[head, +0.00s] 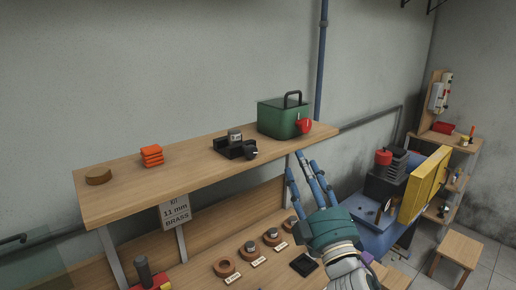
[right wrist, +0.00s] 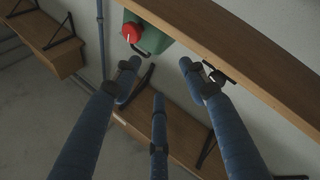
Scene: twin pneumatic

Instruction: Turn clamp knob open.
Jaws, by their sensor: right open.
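A red knob (head: 303,126) is on the front of a green box (head: 280,118) with a black handle, at the right end of the wall shelf. In the right wrist view the red knob (right wrist: 131,33) carries a pale mark and sits beyond the fingers. A black fixture (head: 235,147) with a small round part (head: 251,154) stands on the shelf to the left; I cannot tell which is the clamp knob. My right gripper (head: 303,168) is open and empty, fingers pointing up, in front of the shelf edge below the red knob. It also shows in the right wrist view (right wrist: 158,78). My left gripper is out of view.
The wooden shelf (head: 125,189) also holds orange blocks (head: 151,155) and a brown disc (head: 98,176). Below, a bench (head: 200,279) holds several labelled rings (head: 224,267). A yellow panel (head: 425,185) and blue machine stand at right.

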